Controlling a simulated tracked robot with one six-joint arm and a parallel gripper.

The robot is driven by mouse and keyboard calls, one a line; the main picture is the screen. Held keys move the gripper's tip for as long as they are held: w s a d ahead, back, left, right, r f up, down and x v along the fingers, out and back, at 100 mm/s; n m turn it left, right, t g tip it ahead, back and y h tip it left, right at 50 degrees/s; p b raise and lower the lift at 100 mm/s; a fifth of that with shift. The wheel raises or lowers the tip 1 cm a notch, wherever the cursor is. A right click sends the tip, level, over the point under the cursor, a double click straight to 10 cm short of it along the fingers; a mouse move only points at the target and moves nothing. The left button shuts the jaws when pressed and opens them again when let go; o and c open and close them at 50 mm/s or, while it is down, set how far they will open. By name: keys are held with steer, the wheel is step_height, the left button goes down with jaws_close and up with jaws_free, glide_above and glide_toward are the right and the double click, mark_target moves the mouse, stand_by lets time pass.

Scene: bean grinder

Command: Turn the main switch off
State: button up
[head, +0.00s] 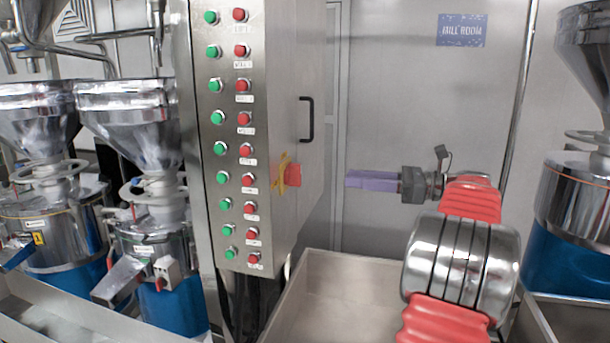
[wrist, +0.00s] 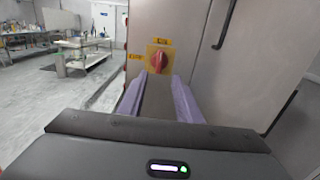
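The main switch is a red knob (head: 292,174) on a yellow plate (head: 279,176), on the side face of the steel control cabinet (head: 308,70). In the wrist view the red knob (wrist: 159,58) sits ahead, between and just beyond my fingertips. Its exact turn angle is hard to read. My gripper (head: 348,179) has purple fingers and points left at the switch, with a clear gap between its tips and the knob in the head view. In the wrist view my gripper (wrist: 158,80) has its two fingers apart and nothing between them.
The cabinet front carries two columns of green buttons (head: 218,118) and red buttons (head: 244,119). A black door handle (head: 308,120) stands out above the switch. A steel trough (head: 335,265) lies below. Mills with hoppers (head: 135,115) stand left, another mill (head: 580,190) right.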

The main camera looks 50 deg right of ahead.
mark_target(295, 175)
steer(key=x, duration=1.3)
steer(key=shift+w, duration=0.35)
steer(key=shift+a, duration=0.15)
steer(key=shift+c, duration=0.2)
jaws_close()
